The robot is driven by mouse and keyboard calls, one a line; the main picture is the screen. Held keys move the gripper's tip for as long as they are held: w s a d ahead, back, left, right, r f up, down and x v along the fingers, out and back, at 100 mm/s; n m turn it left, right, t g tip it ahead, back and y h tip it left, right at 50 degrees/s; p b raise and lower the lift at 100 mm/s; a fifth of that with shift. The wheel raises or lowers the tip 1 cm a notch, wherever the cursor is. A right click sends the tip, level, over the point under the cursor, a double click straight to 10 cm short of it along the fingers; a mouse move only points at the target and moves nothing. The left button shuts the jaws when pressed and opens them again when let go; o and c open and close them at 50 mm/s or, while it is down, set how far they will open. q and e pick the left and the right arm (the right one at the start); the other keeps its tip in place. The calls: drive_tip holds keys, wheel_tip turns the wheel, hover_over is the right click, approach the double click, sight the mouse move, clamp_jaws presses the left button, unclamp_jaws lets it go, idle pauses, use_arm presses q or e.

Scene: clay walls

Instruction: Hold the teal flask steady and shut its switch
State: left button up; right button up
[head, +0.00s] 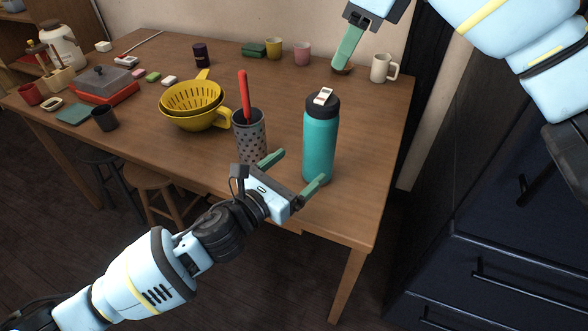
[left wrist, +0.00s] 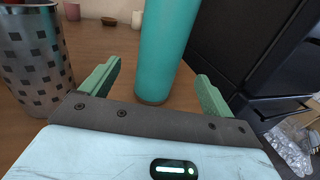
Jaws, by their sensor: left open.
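The teal flask (head: 319,146) stands upright on the table near its front right. It has a black lid (head: 322,107) with a small white switch (head: 324,96) on top, which looks tilted. My left gripper (head: 295,170) is open at the flask's lower front. In the left wrist view the flask (left wrist: 165,45) rises between and beyond the open fingers, with gaps on both sides; its top is out of that view. My right gripper (head: 350,46) is up at the back right, above and away from the flask; only one finger shows clearly.
A dotted grey cup (head: 250,138) with a red-handled tool stands close left of the flask; it also shows in the left wrist view (left wrist: 36,50). Yellow colanders (head: 193,104) sit further left. A white mug (head: 382,68) stands behind. The table (head: 360,190) is bare right of the flask.

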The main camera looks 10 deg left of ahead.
sight(309, 158)
use_arm(q)
drive_tip(key=shift+w, duration=0.1)
drive_tip(key=shift+x, duration=3.8)
drive_tip(key=shift+d, duration=0.1)
